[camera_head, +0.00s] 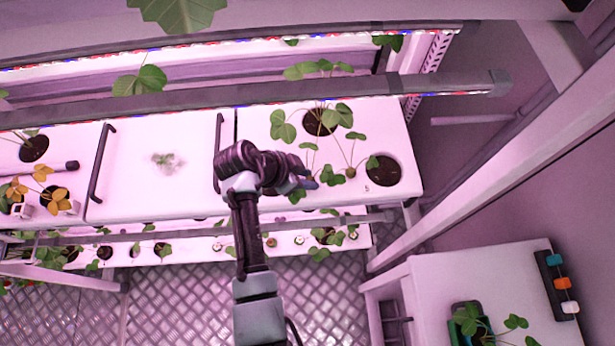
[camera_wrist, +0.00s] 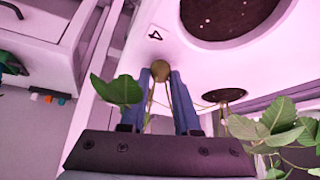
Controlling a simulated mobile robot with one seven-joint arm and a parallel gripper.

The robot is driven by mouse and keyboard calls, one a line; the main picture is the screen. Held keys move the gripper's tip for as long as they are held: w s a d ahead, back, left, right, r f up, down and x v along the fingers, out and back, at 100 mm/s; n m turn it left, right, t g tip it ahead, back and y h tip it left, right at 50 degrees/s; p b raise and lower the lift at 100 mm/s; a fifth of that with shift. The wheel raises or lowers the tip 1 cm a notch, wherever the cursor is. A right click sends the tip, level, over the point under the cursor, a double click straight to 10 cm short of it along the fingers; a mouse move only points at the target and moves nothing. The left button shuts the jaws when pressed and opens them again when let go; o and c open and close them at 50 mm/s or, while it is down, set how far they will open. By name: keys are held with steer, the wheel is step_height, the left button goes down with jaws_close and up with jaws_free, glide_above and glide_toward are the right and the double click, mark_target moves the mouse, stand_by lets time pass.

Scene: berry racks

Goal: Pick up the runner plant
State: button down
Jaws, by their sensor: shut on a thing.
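The runner plant shows in the wrist view as a round brownish plug (camera_wrist: 160,70) with thin stems and a green leaf (camera_wrist: 120,90). My gripper (camera_wrist: 161,78) is shut on the plug, with its blue fingers on either side. A thin runner stretches right toward a dark planting hole (camera_wrist: 222,95). In the head view, my gripper (camera_head: 314,184) is low over the right white rack panel (camera_head: 255,190), by the runner plant's leaves (camera_head: 330,177). Part of the plant is hidden by the gripper. I cannot tell whether the plug touches the panel.
A large soil-filled hole (camera_head: 383,170) lies right of the plant. The parent plant's hole (camera_head: 320,122) is behind it. A light bar (camera_head: 270,97) runs above the rack. A white table (camera_head: 430,300) with a potted plant stands at the lower right, with a post between.

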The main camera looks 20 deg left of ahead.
steer(key=shift+r+b, duration=0.3)
steer(key=shift+r, duration=0.35)
steer(key=shift+b+v, duration=0.6)
steer(key=shift+v, duration=0.25)
steer(key=s+a+b, duration=0.4)
steer(key=s+a, duration=0.8)
steer(key=shift+b, duration=0.35)
steer(key=shift+s+r, duration=0.1)
steer(key=shift+r, duration=0.05)
steer(key=c, duration=1.2)
jaws_free()
jaws_close()
